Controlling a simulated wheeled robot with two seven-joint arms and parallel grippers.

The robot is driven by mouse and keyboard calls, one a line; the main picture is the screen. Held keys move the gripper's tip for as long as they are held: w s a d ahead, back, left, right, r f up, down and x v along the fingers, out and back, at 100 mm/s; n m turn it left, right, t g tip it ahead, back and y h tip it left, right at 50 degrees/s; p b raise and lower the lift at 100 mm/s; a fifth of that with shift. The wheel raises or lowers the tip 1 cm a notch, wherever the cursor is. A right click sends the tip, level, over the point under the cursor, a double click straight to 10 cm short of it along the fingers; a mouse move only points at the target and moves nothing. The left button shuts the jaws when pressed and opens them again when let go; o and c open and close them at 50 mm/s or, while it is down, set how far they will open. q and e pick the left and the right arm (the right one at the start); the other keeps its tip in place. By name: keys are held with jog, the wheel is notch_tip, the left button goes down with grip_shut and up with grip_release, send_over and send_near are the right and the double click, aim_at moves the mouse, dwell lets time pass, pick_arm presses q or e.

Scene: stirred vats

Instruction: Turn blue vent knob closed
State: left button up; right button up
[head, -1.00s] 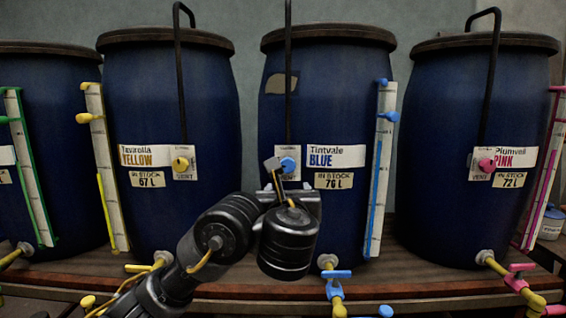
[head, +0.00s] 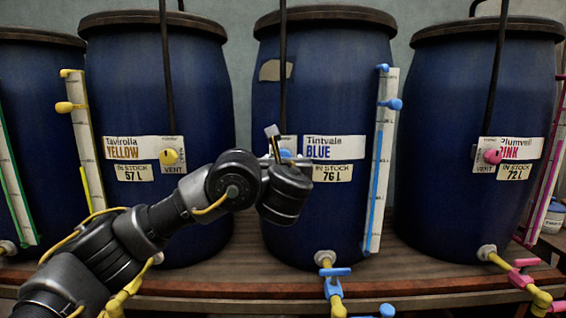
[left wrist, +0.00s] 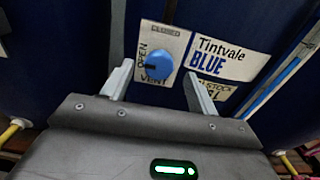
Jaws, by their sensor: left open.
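The blue vent knob (left wrist: 160,67) sits on a white plate on the Tintvale BLUE drum (left wrist: 70,60). The plate reads CLOSED at the top, OPEN on the left and VENT below. A dark mark on the knob points left, toward OPEN. My left gripper (left wrist: 158,71) is open in the left wrist view, with one finger on each side of the knob; I cannot tell whether they touch it. In the head view the knob (head: 286,153) is partly hidden by my left gripper (head: 282,146). My right gripper is not in view.
A YELLOW drum (head: 155,85) stands to the left and a PINK drum (head: 475,90) to the right. A sight gauge (head: 382,160) with blue fittings runs up the blue drum's right side. A blue-handled tap (head: 337,272) is below. A dark vertical pipe (head: 283,70) rises above the plate.

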pick_arm(q)
jog(key=shift+w, duration=1.75)
jog(key=c, duration=1)
